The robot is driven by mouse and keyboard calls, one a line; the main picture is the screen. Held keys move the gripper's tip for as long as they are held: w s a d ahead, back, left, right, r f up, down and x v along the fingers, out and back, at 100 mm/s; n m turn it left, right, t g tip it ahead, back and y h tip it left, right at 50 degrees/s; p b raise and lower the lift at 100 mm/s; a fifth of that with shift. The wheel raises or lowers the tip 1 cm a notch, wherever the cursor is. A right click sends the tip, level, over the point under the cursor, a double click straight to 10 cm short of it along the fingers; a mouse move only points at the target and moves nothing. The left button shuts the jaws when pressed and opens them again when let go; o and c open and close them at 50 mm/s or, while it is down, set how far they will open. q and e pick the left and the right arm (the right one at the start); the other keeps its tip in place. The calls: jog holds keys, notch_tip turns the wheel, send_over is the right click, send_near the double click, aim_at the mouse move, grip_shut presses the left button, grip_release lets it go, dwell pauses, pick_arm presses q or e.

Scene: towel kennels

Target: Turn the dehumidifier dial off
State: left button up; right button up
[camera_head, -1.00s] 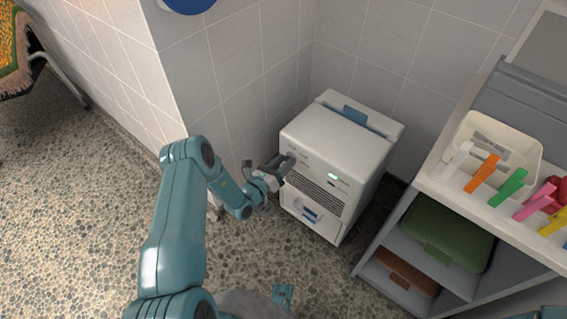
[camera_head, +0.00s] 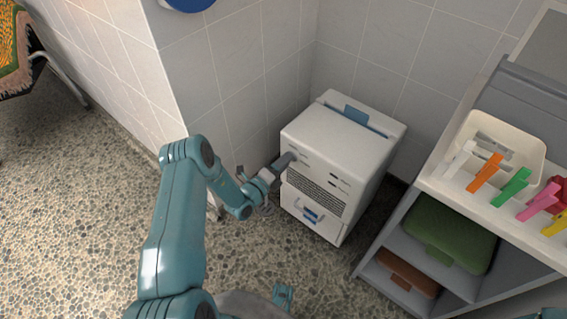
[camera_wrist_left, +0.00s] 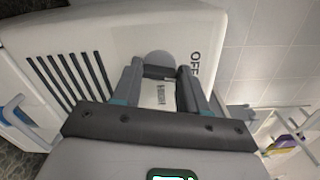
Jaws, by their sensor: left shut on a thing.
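The white dehumidifier (camera_head: 345,138) stands on the floor in the wall corner, with a vent grille and a lower drawer on its front. My left gripper (camera_head: 285,163) reaches its upper left front, where it hides the dial in the head view. In the left wrist view, the gripper (camera_wrist_left: 160,76) is shut on the grey round dial (camera_wrist_left: 159,58), one finger on each side. The word OFF (camera_wrist_left: 195,63) is printed on the panel just right of the dial. The small front display (camera_head: 335,182) looks dark.
A grey shelf unit (camera_head: 393,248) stands right of the dehumidifier. It carries a cream bin (camera_head: 537,150), several coloured clips, a green folded item (camera_head: 450,232) and a brown one (camera_head: 408,272). A tiled wall edge is close on the left.

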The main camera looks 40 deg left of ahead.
pick_arm(q)
jog(key=shift+f+n, duration=0.1)
jog(key=shift+n, duration=1.5)
jog(key=o, duration=1.1)
jog(key=shift+c, duration=0.2)
jog(key=s+a+p, duration=0.1)
jog(key=s+p, duration=0.2)
jog(key=s, duration=1.3)
jog(key=shift+s+a, duration=0.15)
